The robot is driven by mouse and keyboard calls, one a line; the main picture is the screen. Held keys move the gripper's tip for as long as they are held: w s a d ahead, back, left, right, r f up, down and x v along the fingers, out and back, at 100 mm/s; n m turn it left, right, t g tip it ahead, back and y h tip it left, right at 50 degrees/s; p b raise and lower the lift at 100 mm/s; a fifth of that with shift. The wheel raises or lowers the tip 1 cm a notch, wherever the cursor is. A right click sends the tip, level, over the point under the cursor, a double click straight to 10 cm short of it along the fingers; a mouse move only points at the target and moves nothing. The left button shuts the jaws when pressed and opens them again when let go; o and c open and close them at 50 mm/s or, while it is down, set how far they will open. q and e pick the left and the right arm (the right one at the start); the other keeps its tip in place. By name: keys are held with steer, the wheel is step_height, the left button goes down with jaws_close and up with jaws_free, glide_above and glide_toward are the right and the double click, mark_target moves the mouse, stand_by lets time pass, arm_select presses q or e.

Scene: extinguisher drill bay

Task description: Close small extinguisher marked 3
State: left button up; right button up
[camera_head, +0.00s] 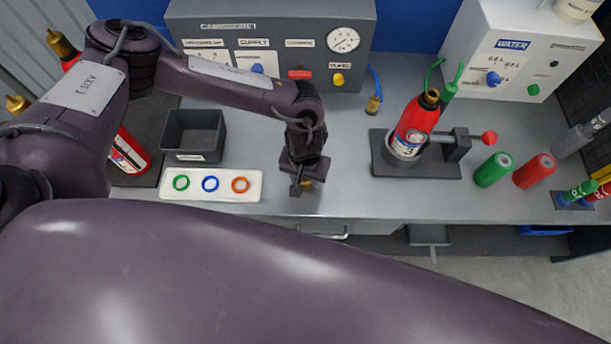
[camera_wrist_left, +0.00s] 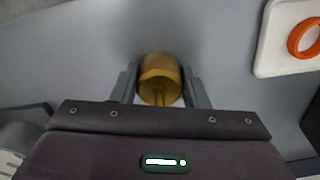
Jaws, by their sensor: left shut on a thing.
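The small red extinguisher marked 3 (camera_head: 413,125) stands tilted in a grey clamp holder (camera_head: 415,168) right of centre in the head view. A brass neck (camera_head: 431,97) shows at its top, and I see no valve head on it. My left gripper (camera_head: 303,188) is left of the extinguisher, low over the front of the bench. It is shut on a brass valve head (camera_wrist_left: 158,75), which sits between the two fingers in the left wrist view (camera_wrist_left: 160,88). Whether the brass part touches the bench I cannot tell. My right gripper is not in view.
A white tray (camera_head: 212,198) with green, blue and orange rings lies left of my gripper, and a dark bin (camera_head: 193,135) stands behind it. A green cylinder (camera_head: 493,170) and a red cylinder (camera_head: 535,171) stand to the right. A grey gauge panel (camera_head: 272,40) stands behind.

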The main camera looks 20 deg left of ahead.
arm_select(q)
step_height(320, 180, up, 12)
steer(key=shift+f+b, duration=0.1)
steer(key=shift+b, duration=0.85)
step_height(320, 180, up, 8)
steer(key=shift+p, duration=0.3)
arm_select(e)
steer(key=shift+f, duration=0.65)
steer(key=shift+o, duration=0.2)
